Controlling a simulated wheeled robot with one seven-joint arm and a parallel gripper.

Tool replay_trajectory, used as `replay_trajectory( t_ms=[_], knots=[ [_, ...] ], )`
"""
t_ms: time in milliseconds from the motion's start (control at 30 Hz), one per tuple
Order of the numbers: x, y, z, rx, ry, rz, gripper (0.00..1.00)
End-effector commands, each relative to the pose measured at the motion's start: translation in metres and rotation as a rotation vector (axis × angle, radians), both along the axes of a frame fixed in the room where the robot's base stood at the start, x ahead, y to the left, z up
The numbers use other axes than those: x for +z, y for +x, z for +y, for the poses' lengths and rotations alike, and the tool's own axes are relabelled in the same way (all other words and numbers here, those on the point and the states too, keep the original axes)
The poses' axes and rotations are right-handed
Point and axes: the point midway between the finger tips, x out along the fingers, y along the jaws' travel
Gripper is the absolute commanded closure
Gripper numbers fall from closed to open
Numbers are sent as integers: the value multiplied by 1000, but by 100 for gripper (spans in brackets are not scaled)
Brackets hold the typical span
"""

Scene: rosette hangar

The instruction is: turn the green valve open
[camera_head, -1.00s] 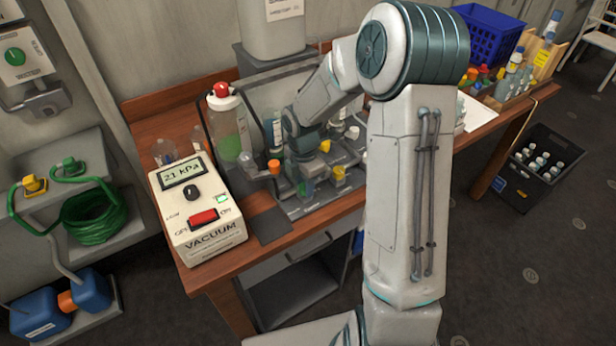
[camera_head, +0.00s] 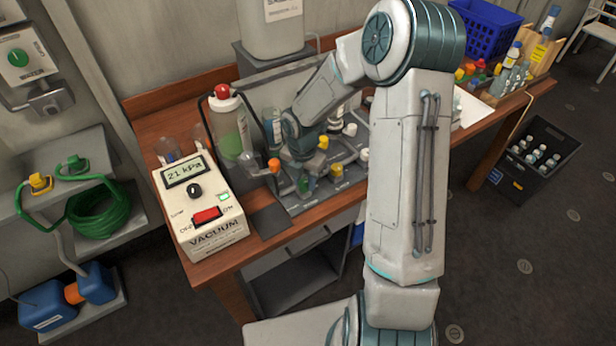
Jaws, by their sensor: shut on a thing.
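The green valve (camera_head: 304,184) is a small green knob low in the manifold on the wooden bench, in the head view. My gripper (camera_head: 303,169) reaches down from above and is shut on the green valve. My wrist and fingers hide most of the valve, so its exact turn cannot be read. An orange valve (camera_head: 274,165) stands to the left and a yellow valve (camera_head: 337,170) to the right.
A vacuum box (camera_head: 205,208) reading 21 kPa stands left on the bench (camera_head: 232,285). A red-capped bottle (camera_head: 228,125) is behind it. Clear panels and small bottles crowd the manifold. A black crate (camera_head: 540,165) with bottles sits on the floor at right.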

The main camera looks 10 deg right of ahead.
Motion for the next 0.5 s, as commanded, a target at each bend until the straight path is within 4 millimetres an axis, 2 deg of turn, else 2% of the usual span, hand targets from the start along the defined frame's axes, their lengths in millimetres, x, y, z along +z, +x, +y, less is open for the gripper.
replay_trajectory(
  t_ms=[33, 233, 267, 300, 333, 500],
  knots=[
    [2, 5, 1, 3, 2, -15, 92],
    [2, 5, 2, 3, 2, -15, 92],
    [2, 5, 2, 3, 2, -15, 64],
    [2, 5, 2, 3, 3, -14, 53],
    [2, 4, 2, 3, 2, -13, 48],
    [1, 2, 1, 1, 2, -8, 48]
  ],
)
